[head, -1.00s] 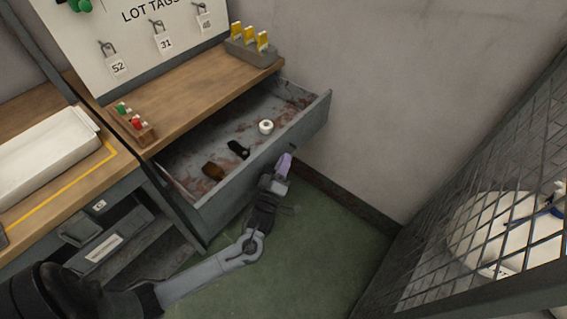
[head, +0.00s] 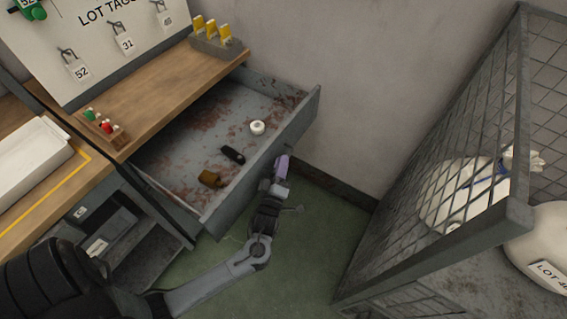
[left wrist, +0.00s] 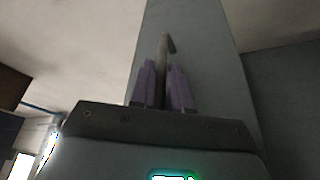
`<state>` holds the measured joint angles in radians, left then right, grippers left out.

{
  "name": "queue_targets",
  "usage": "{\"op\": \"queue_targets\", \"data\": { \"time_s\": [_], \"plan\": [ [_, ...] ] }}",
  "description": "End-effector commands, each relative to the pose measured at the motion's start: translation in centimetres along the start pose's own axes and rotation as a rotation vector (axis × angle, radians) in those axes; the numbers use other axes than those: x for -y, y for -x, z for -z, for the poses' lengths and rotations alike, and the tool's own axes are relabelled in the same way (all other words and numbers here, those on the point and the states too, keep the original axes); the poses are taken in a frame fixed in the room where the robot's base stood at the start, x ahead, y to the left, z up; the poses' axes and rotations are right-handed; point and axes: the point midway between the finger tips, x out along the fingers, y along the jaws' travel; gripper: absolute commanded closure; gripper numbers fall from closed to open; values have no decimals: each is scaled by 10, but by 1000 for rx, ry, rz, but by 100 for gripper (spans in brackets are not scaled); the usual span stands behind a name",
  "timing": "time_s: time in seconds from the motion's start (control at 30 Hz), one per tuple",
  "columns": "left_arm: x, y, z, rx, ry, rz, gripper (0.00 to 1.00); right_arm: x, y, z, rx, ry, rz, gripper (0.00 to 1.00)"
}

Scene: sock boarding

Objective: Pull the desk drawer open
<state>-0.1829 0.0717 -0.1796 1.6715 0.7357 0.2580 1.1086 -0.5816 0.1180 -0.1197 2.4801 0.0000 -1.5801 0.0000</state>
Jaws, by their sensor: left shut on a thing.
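The desk drawer (head: 262,160) is grey and rust-stained inside, and stands well out from under the wooden desk top (head: 165,92). Inside it lie a white roll (head: 257,127), a dark object (head: 232,154) and a brown object (head: 211,179). My left gripper (head: 281,166) is at the outer face of the drawer front. In the left wrist view its purple fingers are shut on the thin drawer handle (left wrist: 166,45), which stands against the grey front panel (left wrist: 205,40). The handle is hidden in the head view. My right gripper is not in view.
A wire mesh cage (head: 455,150) with white sacks stands at the right. Green floor (head: 310,235) is free between drawer and cage. On the desk top are a block with yellow tags (head: 215,40) and a small rack with green and red pieces (head: 101,127). A white tray (head: 30,157) is at the left.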

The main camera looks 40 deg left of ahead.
Motion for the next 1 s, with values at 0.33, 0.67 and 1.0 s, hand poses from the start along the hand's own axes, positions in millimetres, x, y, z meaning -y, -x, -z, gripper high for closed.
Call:
{"op": "queue_targets", "data": {
  "time_s": [0.33, 0.67, 1.0],
  "plan": [
    [0, 0, 0, -1, 0, 0, 77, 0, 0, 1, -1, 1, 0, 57],
    [-1, 28, 1, 0, 1, 4, 77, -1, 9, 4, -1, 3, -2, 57],
    [-1, 85, 0, 0, 0, 4, 77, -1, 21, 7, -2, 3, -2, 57]
  ]
}}
